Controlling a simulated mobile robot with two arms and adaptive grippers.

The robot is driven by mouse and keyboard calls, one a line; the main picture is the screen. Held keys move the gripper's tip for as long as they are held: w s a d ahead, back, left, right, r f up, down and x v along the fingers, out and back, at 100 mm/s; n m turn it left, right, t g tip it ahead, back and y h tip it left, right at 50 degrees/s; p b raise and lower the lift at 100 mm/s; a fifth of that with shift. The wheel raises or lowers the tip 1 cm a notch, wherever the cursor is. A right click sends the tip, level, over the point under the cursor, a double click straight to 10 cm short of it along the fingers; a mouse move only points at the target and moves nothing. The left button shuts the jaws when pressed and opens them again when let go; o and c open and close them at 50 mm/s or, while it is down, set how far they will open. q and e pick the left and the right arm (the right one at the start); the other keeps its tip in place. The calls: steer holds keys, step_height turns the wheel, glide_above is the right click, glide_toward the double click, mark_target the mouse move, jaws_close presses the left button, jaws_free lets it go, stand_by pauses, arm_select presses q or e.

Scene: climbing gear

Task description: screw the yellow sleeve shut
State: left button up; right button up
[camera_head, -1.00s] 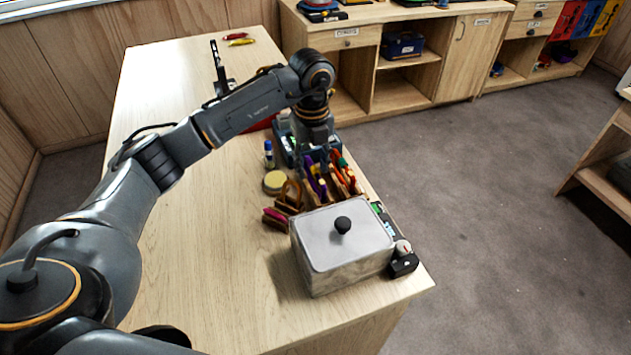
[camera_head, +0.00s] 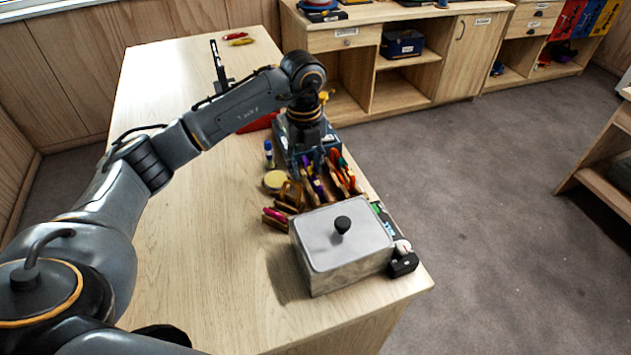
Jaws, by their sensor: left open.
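My left gripper (camera_head: 314,160) points down over the wooden rack of coloured carabiners. It is open, with its fingertips close to a purple carabiner (camera_head: 307,165); I cannot tell whether they touch. Red and orange carabiners (camera_head: 343,172) stand just right of the fingers. I cannot make out the yellow sleeve for certain. A small yellow spot shows beside my left wrist, too small to identify. My right gripper is not in view.
A grey metal box (camera_head: 338,262) with a black-knobbed lid stands near the table's front right corner. A round tin (camera_head: 274,181) and a blue bottle (camera_head: 268,153) stand left of the rack. The table's (camera_head: 190,265) left and front are clear.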

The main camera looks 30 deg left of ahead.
arm_select(q)
steer(key=shift+f+b, duration=0.85)
steer(key=shift+f, duration=0.55)
steer(key=shift+w+d, duration=0.75)
steer(key=shift+w, duration=0.1)
steer(key=shift+s+a+r+p, duration=0.1)
steer(key=shift+s+r+p, duration=0.05)
steer(key=shift+r+p, duration=0.3)
steer(key=shift+s+a+r+p, duration=0.1)
steer(key=shift+a+r+p, duration=0.1)
steer(key=shift+r, duration=0.35)
steer(key=shift+s+a+r+p, duration=0.1)
steer(key=shift+s+r+p, duration=0.05)
steer(key=shift+r+p, duration=0.3)
steer(key=shift+s+a, duration=0.4)
steer(key=shift+s, duration=0.1)
